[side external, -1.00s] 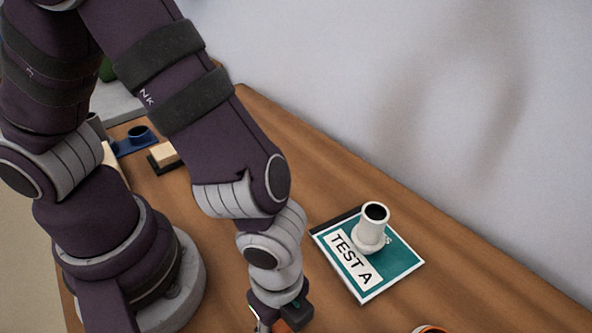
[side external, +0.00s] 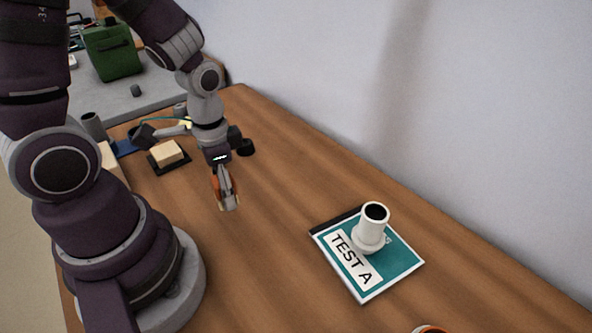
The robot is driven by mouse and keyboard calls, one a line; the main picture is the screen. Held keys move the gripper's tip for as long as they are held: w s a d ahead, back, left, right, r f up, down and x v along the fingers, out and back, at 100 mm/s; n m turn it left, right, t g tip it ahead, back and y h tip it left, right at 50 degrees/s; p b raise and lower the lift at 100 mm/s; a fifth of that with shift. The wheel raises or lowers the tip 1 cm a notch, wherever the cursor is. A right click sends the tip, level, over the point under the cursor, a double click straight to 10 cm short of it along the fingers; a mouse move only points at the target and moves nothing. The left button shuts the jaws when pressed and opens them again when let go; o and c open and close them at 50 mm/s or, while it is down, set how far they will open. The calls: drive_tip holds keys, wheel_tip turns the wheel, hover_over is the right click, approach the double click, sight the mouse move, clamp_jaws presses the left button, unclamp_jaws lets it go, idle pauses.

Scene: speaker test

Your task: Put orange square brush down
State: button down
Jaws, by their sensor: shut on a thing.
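My gripper (side external: 228,203) is in the upper middle of the side external view, pointing down above the wooden table. It is shut on the orange square brush (side external: 216,189), of which an orange part shows beside the fingers. The fingers hide much of the brush. The brush appears to be above the table, though its exact height is hard to tell.
A tan block on a black base (side external: 167,157) stands left of my gripper. A white cylinder (side external: 371,230) stands on a teal TEST A board (side external: 398,261) at right. Bare table lies between. An orange-rimmed thing (side external: 430,329) shows at the bottom edge.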

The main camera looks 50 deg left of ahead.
drive_tip(key=shift+s+a+f+n, duration=0.15)
drive_tip(key=shift+s+a+n, duration=0.15)
drive_tip(key=shift+a+n, duration=0.3)
drive_tip(key=shift+s+a+f+n, duration=0.1)
drive_tip(key=shift+s+a+n, duration=0.2)
drive_tip(key=shift+a+n, duration=0.3)
hover_over(270, 167)
drive_tip(key=shift+s+f, duration=0.2)
drive_tip(key=shift+f, duration=0.6)
drive_tip(key=shift+w+f, duration=0.15)
drive_tip(key=shift+f, duration=1.6)
drive_tip(key=c, duration=0.7)
unclamp_jaws()
drive_tip(key=shift+f, duration=0.1)
